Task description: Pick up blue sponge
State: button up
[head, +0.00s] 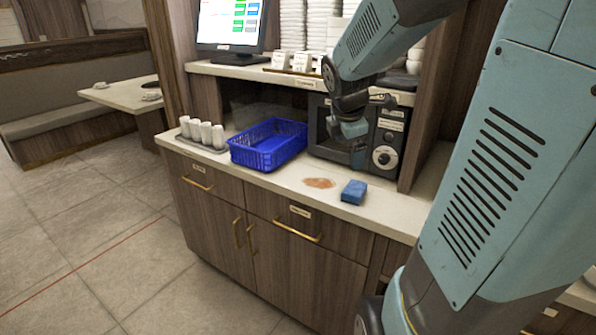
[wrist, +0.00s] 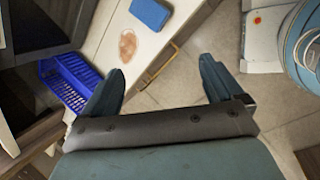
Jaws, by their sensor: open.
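The blue sponge (head: 354,192) lies on the pale counter near its front edge, just right of a reddish-brown stain. It also shows in the wrist view (wrist: 151,13) at the top, cut slightly by the frame edge. My gripper (head: 352,150) hangs in front of the dark appliance in the head view, above and behind the sponge. In the wrist view its two teal fingers (wrist: 160,78) are spread wide with nothing between them. The sponge is beyond the fingertips and apart from them.
A blue basket (head: 238,157) stands on the counter left of the microwave (head: 386,137). Several white rolled items (head: 206,134) sit on a tray at the far left. The stain (head: 319,183) marks the counter beside the sponge. A shelf with a monitor (head: 230,24) is above.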

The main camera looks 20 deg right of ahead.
jog(key=w+d+f+n, duration=0.5)
jog(key=w+f+n, duration=0.1)
jog(key=n, duration=0.3)
send_over(355, 188)
jog(key=s+a, duration=0.1)
jog(key=a, duration=0.1)
jog(key=shift+g, duration=0.4)
jog(key=f, duration=0.8)
jog(key=shift+s+d+f, duration=0.15)
jog(key=shift+s+d, duration=0.05)
jog(key=shift+d, duration=0.05)
jog(key=shift+x, duration=2.7)
jog(key=shift+s+a+f, duration=0.15)
jog(key=shift+s+f, duration=0.05)
jog(key=shift+f, duration=0.15)
jog(key=c, duration=1.1)
